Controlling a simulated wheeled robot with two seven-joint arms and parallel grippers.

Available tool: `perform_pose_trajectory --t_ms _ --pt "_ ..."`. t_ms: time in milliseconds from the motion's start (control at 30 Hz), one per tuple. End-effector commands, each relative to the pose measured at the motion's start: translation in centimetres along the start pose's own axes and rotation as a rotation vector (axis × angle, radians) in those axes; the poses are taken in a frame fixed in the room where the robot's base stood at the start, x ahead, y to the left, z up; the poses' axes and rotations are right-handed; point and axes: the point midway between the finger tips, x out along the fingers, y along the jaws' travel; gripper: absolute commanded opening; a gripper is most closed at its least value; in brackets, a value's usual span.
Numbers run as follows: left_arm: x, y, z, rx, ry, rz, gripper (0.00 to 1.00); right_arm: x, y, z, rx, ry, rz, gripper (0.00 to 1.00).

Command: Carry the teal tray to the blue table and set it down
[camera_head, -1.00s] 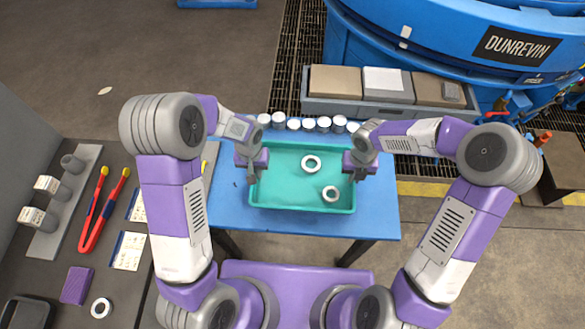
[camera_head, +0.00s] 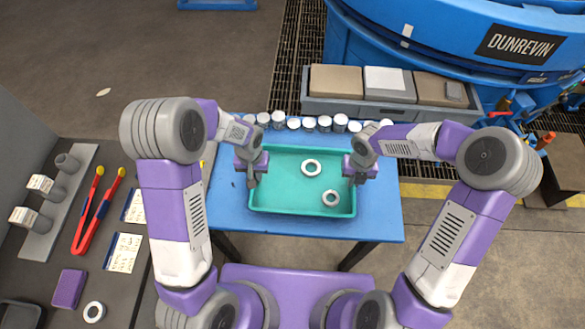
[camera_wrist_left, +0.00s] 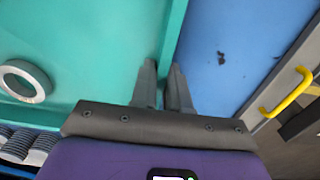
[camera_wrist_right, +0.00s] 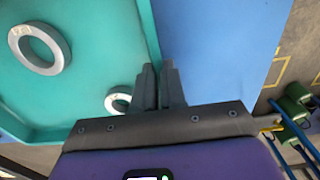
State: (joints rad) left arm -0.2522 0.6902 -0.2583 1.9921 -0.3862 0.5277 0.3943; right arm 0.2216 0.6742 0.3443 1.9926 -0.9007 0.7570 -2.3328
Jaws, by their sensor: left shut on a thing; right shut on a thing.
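The teal tray (camera_head: 290,205) is over the blue table (camera_head: 305,228), level, with two pale rings (camera_head: 311,167) (camera_head: 331,198) inside. I cannot tell whether its underside touches the tabletop. My left gripper (camera_head: 252,180) is shut on the tray's left wall; the left wrist view shows its fingers (camera_wrist_left: 163,68) on either side of the rim. My right gripper (camera_head: 358,178) is shut on the right wall; its fingers (camera_wrist_right: 158,68) straddle the rim in the right wrist view. The tray's underside is hidden.
Several pale-topped cylinders (camera_head: 310,124) line the table's back edge. Behind them is a grey bin with boxes (camera_head: 336,81), then the blue furnace (camera_head: 430,50). A dark bench at left holds red pliers (camera_head: 97,212) and a purple block (camera_head: 69,288). Blue tabletop shows around the tray.

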Motion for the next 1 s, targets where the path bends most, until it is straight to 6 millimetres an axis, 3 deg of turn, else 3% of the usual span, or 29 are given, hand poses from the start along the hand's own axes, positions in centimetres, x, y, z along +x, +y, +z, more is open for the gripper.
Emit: perform_pose_trajectory --t_ms 33,167,200,333,733,1000 --pt "0.0 1.0 -0.2 0.008 0.009 0.014 0.00 0.0 1.0 0.1 -0.011 -0.007 0.019 0.00" --pt "0.4 1.0 -0.2 0.008 0.009 0.014 0.00 0.4 1.0 0.1 -0.011 -0.007 0.019 0.00" --pt "0.3 0.9 -0.1 0.008 0.007 0.013 0.20 0.3 1.0 0.0 -0.010 -0.005 0.019 0.15" --pt "0.3 0.8 -0.1 0.008 0.006 0.011 0.40 0.3 0.9 0.0 -0.010 -0.006 0.016 0.35" --pt "-0.1 0.5 -0.1 0.005 0.005 0.007 0.41 0.3 0.4 0.1 -0.005 -0.005 0.009 0.36" --pt "-3.8 0.4 -0.1 0.005 0.008 0.008 0.41 0.3 0.4 0.1 -0.004 -0.005 0.007 0.36"
